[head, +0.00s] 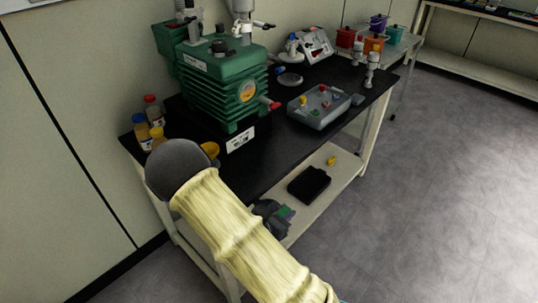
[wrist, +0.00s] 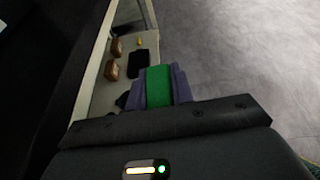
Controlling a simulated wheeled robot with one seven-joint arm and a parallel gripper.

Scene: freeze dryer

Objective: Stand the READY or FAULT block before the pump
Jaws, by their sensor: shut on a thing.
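The green pump (head: 205,85) stands on the black bench top at the back left. A white sign with dark marks (head: 240,139) is at its front, near the bench edge. My gripper (head: 276,210) is out past the bench's front edge, low and apart from the pump. In the wrist view my gripper (wrist: 156,88) is shut on a green block (wrist: 158,85), held between its two purple-grey fingers. I cannot make out a second such block.
Capped bottles (head: 150,112) stand left of the pump. A grey box with coloured knobs (head: 319,106) is to its right. Open floor lies right.

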